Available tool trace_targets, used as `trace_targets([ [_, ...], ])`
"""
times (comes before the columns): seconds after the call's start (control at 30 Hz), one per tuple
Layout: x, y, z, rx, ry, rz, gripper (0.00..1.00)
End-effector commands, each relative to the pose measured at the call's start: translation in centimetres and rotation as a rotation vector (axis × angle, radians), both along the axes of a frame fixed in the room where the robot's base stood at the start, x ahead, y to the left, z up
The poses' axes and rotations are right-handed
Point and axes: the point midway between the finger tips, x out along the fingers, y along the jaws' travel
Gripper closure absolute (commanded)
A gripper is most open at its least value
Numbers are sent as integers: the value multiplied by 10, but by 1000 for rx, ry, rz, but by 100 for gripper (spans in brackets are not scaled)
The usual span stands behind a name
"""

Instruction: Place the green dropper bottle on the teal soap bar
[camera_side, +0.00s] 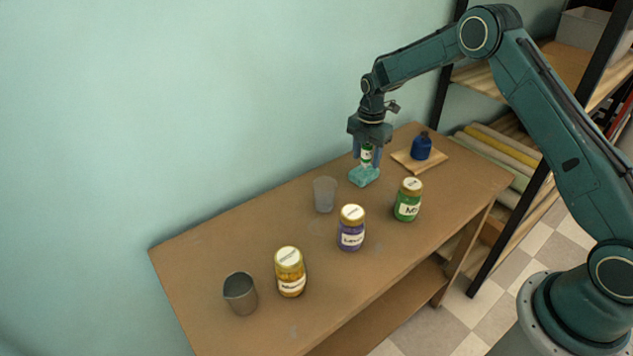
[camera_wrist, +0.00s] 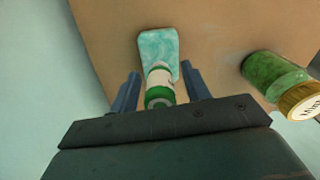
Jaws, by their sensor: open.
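The green dropper bottle (camera_side: 367,154) is upright between my gripper's fingers, directly over the teal soap bar (camera_side: 363,176). The bottle's base seems to meet the top of the bar, though the contact is hard to make out. In the wrist view the bottle (camera_wrist: 159,88) shows its green cap and pale label, with the marbled teal bar (camera_wrist: 157,48) beyond it. My gripper (camera_wrist: 162,92) is open, with a finger on each side of the bottle and a visible gap, clearest on the left. It also shows in the side view (camera_side: 367,157).
A green-filled jar (camera_side: 408,200), a purple jar (camera_side: 351,228) and an amber jar (camera_side: 290,272) stand along the table (camera_side: 220,250). A frosted cup (camera_side: 324,194) is left of the soap, a metal cup (camera_side: 240,294) near the front. A blue bottle (camera_side: 421,146) sits on a wooden board (camera_side: 402,159).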

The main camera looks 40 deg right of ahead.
Motion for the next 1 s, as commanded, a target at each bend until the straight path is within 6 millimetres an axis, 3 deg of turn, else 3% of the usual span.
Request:
trace_targets([
  [0.37, 1, 0, 18, -1, -2, 0, 53],
  [1.0, 1, 0, 111, -1, -2, 0, 53],
])
